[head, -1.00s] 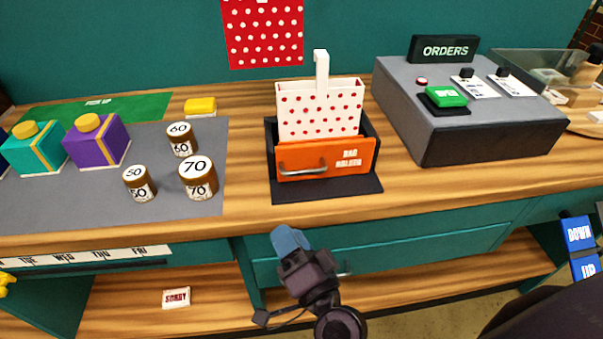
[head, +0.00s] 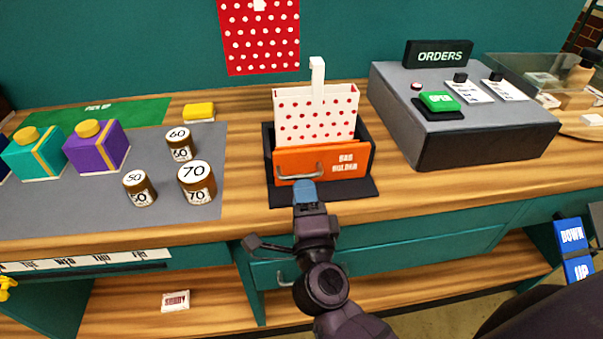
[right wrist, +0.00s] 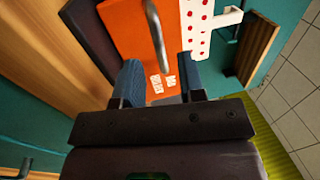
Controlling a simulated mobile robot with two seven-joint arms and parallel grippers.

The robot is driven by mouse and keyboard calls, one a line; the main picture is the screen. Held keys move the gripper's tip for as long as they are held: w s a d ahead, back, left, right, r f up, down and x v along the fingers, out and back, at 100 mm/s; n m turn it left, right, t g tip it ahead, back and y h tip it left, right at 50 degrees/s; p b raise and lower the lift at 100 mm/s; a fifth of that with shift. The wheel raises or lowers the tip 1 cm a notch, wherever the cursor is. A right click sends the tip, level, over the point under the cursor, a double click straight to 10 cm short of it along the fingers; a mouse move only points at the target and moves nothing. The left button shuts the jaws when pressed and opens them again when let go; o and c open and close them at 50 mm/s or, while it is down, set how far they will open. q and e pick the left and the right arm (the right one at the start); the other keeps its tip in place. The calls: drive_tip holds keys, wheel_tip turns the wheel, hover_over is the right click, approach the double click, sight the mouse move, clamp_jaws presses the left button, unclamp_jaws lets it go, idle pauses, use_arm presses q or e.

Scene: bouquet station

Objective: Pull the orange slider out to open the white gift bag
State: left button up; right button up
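The orange slider (head: 322,161), lettered "BAG HOLDER" with a grey bar handle (head: 299,176), forms the front of a black holder (head: 368,145) on the counter. The white gift bag (head: 316,115) with red dots stands upright in the holder behind the slider. My right gripper (head: 305,187) is just in front of the handle. In the right wrist view, its two blue fingers (right wrist: 160,85) are spread apart, with the handle (right wrist: 157,35) ahead between them and the orange face (right wrist: 130,35) beyond. I see no contact with the handle. My left gripper is not in view.
Brown weights (head: 197,182) stand on a grey mat (head: 75,205) at left, with purple (head: 97,148) and teal boxes (head: 35,155). A grey orders console (head: 480,135) stands to the right of the holder. A drawer handle (head: 288,278) is below the counter edge.

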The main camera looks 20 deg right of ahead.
sight(300, 175)
drive_tip(key=shift+x, duration=2.4)
clamp_jaws()
